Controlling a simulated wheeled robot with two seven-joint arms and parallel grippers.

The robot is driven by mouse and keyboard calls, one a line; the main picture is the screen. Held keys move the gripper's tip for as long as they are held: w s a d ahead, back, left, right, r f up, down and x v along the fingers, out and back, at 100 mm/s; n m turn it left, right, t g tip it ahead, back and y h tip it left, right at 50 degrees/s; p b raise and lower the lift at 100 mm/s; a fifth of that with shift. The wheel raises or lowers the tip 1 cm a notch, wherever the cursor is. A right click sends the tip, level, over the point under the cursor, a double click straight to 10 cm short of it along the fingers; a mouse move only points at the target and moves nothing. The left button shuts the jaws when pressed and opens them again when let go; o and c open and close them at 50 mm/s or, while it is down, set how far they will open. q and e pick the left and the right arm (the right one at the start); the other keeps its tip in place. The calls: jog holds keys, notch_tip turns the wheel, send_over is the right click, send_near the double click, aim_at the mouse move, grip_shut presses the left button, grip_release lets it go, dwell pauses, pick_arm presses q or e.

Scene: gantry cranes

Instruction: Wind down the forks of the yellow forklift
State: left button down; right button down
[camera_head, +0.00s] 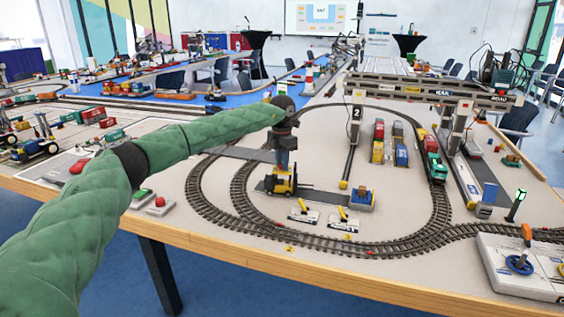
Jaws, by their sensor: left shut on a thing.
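The yellow forklift (279,184) stands on the table inside the oval of toy track. Its thin dark forks point right, low near the tabletop; their exact height is too small to tell. My left arm, in a green sleeve, reaches in from the left. My left gripper (285,168) points straight down onto the top of the forklift and is shut on it. The part between the fingers is hidden by the gripper. My right gripper is not in view.
A blue and orange block (361,199) stands right of the forklift. Small white plates with yellow levers (303,215) lie in front. Track curves (235,205) surround this area. Red and green buttons (159,203) sit near the table's front left edge.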

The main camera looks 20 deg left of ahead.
pick_arm(q)
jog(key=n+p, duration=0.1)
jog(key=n, duration=0.5)
jog(key=shift+r+n, duration=0.1)
jog(key=shift+n, duration=0.3)
jog(key=shift+n+p, duration=0.3)
jog(key=shift+n, duration=0.6)
jog(key=n, duration=0.2)
jog(key=shift+n+p, duration=0.35)
jog(key=shift+n, duration=0.05)
jog(key=n+p, duration=0.1)
jog(key=n, duration=0.6)
jog(key=shift+n+p, duration=0.3)
jog(key=shift+n, duration=0.1)
jog(key=shift+n+p, duration=0.3)
jog(key=shift+n, duration=1.3)
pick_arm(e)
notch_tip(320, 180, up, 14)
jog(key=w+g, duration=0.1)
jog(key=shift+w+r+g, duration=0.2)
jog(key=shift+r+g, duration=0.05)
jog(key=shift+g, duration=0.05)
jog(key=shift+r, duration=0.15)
